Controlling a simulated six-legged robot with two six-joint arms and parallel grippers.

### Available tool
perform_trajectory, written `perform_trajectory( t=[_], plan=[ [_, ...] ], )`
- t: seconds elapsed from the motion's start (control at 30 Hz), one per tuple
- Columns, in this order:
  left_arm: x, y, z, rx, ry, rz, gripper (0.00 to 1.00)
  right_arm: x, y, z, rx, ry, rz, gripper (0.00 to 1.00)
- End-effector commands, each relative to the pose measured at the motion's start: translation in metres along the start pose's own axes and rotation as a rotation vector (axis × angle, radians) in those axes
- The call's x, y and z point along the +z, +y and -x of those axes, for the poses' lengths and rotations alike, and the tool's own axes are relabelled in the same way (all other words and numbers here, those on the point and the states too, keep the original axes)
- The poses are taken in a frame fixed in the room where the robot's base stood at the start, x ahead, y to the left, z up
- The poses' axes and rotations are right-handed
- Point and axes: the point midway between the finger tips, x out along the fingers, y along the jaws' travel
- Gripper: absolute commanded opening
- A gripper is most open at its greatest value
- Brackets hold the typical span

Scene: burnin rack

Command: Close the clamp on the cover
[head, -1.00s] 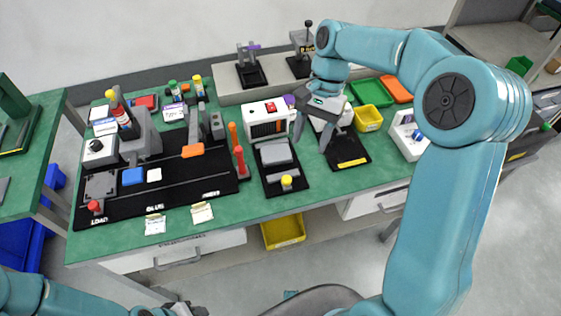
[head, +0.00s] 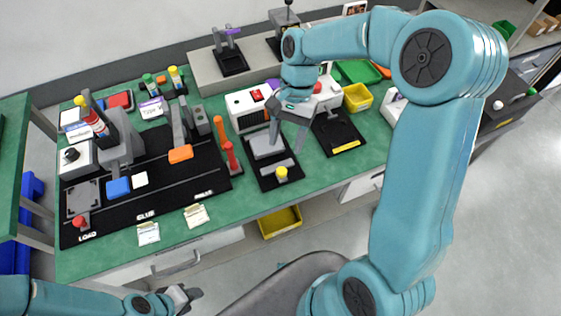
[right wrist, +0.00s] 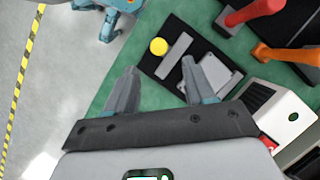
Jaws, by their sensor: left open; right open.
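A black fixture base (head: 262,177) holds a flat grey cover (head: 266,144), a grey bar (head: 279,165) and a yellow knob (head: 282,173). The bar and knob look like the clamp; the frames do not settle this. In the right wrist view the cover (right wrist: 215,76), bar (right wrist: 175,55) and yellow knob (right wrist: 158,46) lie beyond the fingertips. My right gripper (head: 288,151) is open and empty, above the fixture's right side; its spread fingers also show in the right wrist view (right wrist: 157,78). My left gripper (head: 188,295) is open, low in front of the bench.
Red (head: 231,157) and orange (head: 219,131) upright handles stand left of the fixture. A white box (head: 248,107) stands behind it. A black pad (head: 341,133) with a yellow strip lies right, and a yellow bin (head: 357,97) behind that. Green bench (head: 245,199) is clear in front.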

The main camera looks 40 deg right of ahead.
Motion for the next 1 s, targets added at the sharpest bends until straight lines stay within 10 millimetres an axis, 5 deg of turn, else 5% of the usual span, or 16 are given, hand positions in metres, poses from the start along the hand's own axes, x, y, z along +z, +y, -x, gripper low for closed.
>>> perform_trajectory(
  t=[0.33,0.77,0.93,1.0],
  plan=[
    [0.0,-0.001,-0.001,0.0,0.0,0.0,0.43,-0.001,-0.002,-0.066,0.001,-0.002,-0.001,0.54],
    [0.0,-0.001,-0.001,0.0,0.0,0.0,0.43,-0.002,-0.004,-0.077,-0.001,0.001,-0.001,0.54],
    [0.0,-0.001,-0.001,0.0,0.0,0.0,0.43,-0.002,-0.004,-0.077,-0.001,0.001,-0.001,0.0],
    [0.0,-0.001,-0.001,0.0,0.0,0.0,0.43,-0.002,-0.004,-0.076,-0.001,0.001,0.0,0.0]
  ],
)
